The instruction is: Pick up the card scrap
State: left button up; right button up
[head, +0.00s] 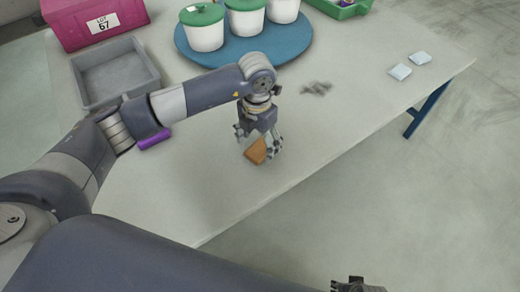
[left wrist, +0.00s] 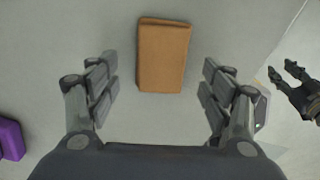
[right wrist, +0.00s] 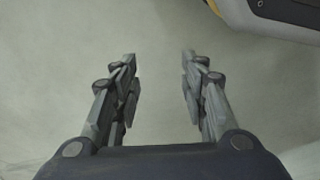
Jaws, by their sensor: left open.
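A brown-orange rectangular piece, which looks like the card scrap (head: 256,152), is on the pale table below my left gripper (head: 259,143). In the left wrist view the brown piece (left wrist: 164,56) lies just beyond and between the spread fingers, with space on both sides. My left gripper (left wrist: 160,90) is open and points down; I see no contact. In the head view its fingers partly cover the piece. My right gripper (right wrist: 159,85) has its fingers apart with nothing between them; it also shows at the bottom edge of the head view (head: 358,285), away from the table.
A grey tray (head: 84,102), a magenta box (head: 68,32) and a blue round tray (head: 190,50) with white pots stand behind. A grey crumpled heap (head: 317,88) and a purple item (head: 155,139) lie nearby. Two small pale pieces (head: 400,72) lie at right. The table's front edge is close.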

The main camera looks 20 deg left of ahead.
pick_arm(q)
notch_tip(320, 180, down, 2)
jog(key=shift+f, duration=0.1)
jog(key=c, duration=1)
pick_arm(e)
jog(key=shift+w+r, duration=0.2)
jog(key=shift+r, duration=0.4)
